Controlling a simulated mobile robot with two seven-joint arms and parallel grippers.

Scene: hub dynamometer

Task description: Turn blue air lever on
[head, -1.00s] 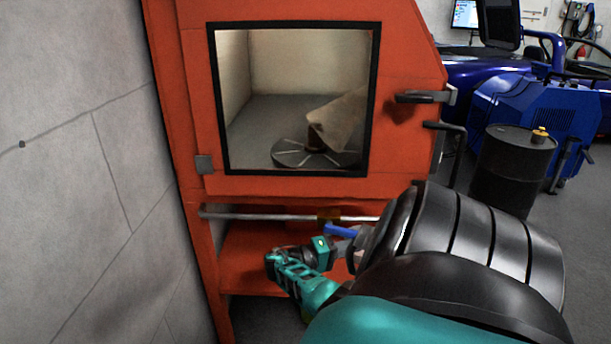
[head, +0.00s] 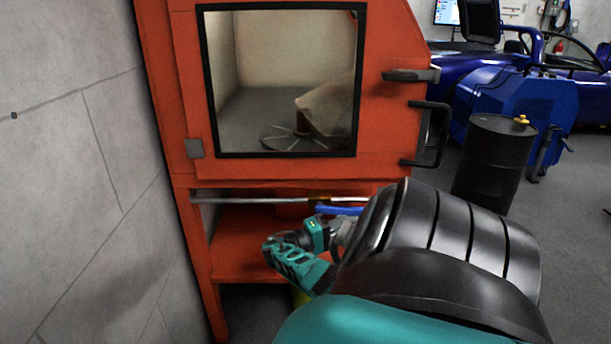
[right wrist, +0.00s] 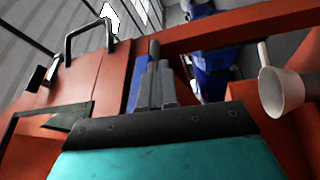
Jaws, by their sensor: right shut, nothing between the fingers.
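The blue air lever (head: 338,210) sits just below the yellow-brown valve (head: 319,197) on the metal pipe under the orange cabinet's window. It lies nearly parallel to the pipe. My right gripper (head: 343,232) is below the lever, its grey fingers pointing right and partly hidden behind my black arm link. In the right wrist view its fingers (right wrist: 156,82) are together with nothing between them. I cannot tell whether they touch the lever. My left gripper is not in view.
The orange cabinet (head: 285,171) has a window and black door handles (head: 430,132). An orange shelf (head: 240,245) lies below the pipe (head: 250,200). A grey wall (head: 70,190) stands close on the left. A black drum (head: 490,165) and a blue machine (head: 550,105) stand to the right.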

